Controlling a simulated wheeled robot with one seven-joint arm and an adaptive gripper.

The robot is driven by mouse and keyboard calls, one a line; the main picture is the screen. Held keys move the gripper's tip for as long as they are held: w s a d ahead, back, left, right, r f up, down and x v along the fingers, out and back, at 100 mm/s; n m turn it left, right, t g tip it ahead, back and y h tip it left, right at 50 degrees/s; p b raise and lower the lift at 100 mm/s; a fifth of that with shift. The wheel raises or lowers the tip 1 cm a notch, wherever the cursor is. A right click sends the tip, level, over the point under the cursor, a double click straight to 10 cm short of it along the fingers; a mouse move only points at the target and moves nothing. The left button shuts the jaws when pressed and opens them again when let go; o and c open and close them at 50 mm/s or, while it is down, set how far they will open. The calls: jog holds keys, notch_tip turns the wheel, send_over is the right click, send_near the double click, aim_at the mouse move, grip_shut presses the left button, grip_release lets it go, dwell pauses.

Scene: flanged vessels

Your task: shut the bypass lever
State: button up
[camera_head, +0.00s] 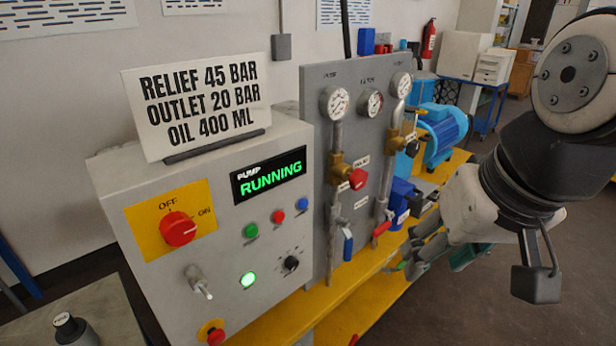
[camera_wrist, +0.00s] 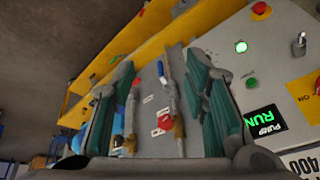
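Two small levers sit low on the two pipes of the grey upright panel (camera_head: 318,200). A blue-handled lever (camera_head: 348,247) hangs downward on the left pipe. A red-handled lever (camera_head: 381,229) on the right pipe slants down to the left. Each has a small white tag above it, too small to read, so I cannot tell which is the bypass. My gripper (camera_head: 432,258) is in front and to the right of the panel, apart from both levers. In the wrist view my gripper (camera_wrist: 160,66) is open and empty, its green-padded fingers spread with the panel's pipes between them.
The control box (camera_head: 240,240) stands left, its green display (camera_head: 270,175) reading RUNNING. A blue pump motor (camera_head: 443,132) is behind my gripper. The yellow base (camera_head: 350,295) runs below; floor at right is clear.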

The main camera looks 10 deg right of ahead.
jog(key=w+f+m+g+y+b, duration=0.4)
jog(key=w+f+m+b, duration=0.1)
jog(key=w+f, duration=0.5)
jog(key=m+t+y+b, duration=0.6)
jog(key=m+y+b, duration=0.6)
jog(key=m, duration=0.4)
send_near(348, 250)
jog(key=x, duration=0.3)
jog(key=f+x, duration=0.1)
jog(key=x, duration=0.2)
jog(key=w+x, duration=0.1)
jog(key=x, duration=0.3)
jog(key=shift+w+d+f+p, duration=0.1)
jog(key=shift+d+f+p, duration=0.1)
jog(key=shift+p, duration=0.15)
grip_shut()
